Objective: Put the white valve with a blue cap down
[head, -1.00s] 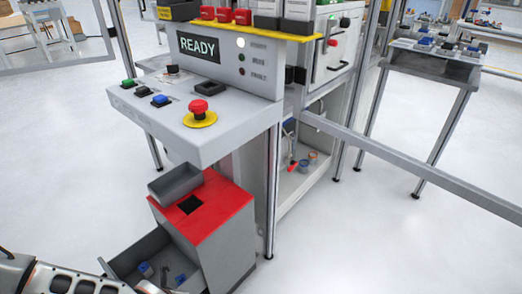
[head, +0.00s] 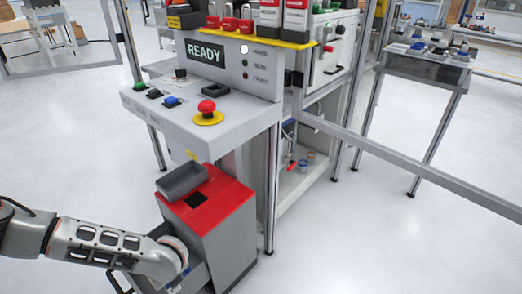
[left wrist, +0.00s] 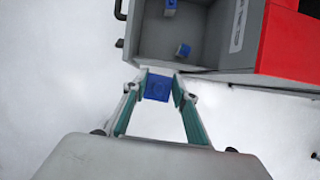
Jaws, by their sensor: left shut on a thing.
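In the left wrist view my left gripper (left wrist: 158,90) is shut on a valve with a blue cap (left wrist: 157,87). Only the blue cap shows clearly; its body below is hidden. The held valve is just outside the near wall of an open grey drawer (left wrist: 205,35), over the floor in the picture. Two more blue-capped pieces, one at the top (left wrist: 170,8) and one near the wall (left wrist: 183,50), lie inside the drawer. In the head view my left arm reaches in from the left and its wrist covers much of the drawer. My right gripper is not in view.
The drawer belongs to a grey cabinet with a red top (head: 212,203), bearing a small grey tray (head: 182,181). Above it stands a control panel with a red emergency button (head: 207,108). A metal rail (head: 400,175) runs at the right. The floor (head: 370,250) is clear.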

